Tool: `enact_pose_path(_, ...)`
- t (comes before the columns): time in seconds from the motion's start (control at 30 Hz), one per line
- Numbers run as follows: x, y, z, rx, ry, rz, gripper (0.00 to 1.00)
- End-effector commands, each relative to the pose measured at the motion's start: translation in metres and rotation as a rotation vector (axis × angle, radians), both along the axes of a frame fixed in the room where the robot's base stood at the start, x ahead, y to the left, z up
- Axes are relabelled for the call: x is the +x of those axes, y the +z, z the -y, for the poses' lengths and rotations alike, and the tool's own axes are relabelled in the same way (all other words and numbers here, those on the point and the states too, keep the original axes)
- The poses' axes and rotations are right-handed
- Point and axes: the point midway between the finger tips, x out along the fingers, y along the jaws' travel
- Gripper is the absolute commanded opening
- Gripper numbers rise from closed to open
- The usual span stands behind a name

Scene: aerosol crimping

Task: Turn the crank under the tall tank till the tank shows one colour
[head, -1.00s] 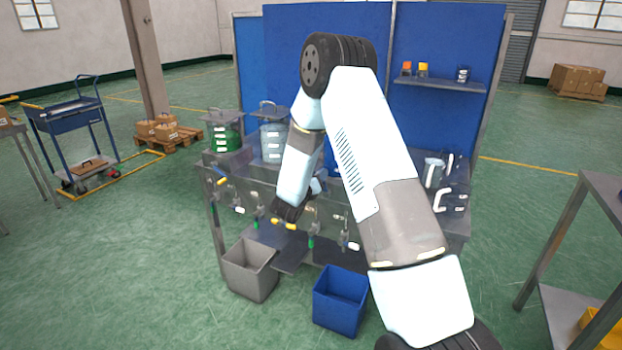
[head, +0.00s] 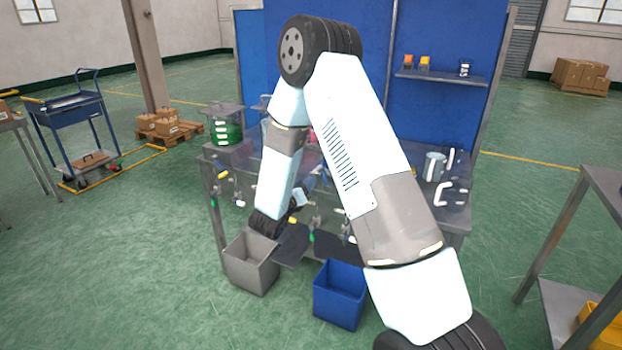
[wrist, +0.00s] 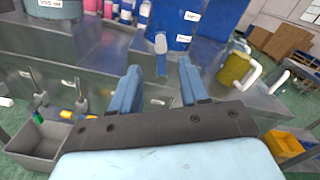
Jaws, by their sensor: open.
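In the wrist view a blue tank (wrist: 178,14) with white labels stands ahead; its top is out of frame, so I cannot tell its full colouring. Below its front is a crank-like part (wrist: 161,66), a pale knob with a blue bar hanging down. My gripper (wrist: 158,70) is open, its two blue fingers on either side of that bar in the picture. I cannot tell whether they touch it or how far apart in depth they are. In the head view my arm hides most of the bench middle, and only part of my gripper (head: 302,196) shows.
A green-filled vessel (head: 227,132) stands at the bench's left. An olive jug with a white handle (wrist: 236,68) stands right of my gripper. A grey bin (head: 250,265) and a blue bin (head: 340,295) stand in front. Several valves hang along the bench front.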

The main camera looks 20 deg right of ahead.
Motion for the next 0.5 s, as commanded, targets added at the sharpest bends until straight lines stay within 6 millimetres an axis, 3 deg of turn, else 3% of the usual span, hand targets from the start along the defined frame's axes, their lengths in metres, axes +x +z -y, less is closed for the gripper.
enact_pose_path(0.2,-0.018,0.0,-0.016,-0.001,0.0,-0.001,0.45)
enact_pose_path(0.5,-0.022,0.0,-0.019,-0.001,0.0,-0.001,0.45)
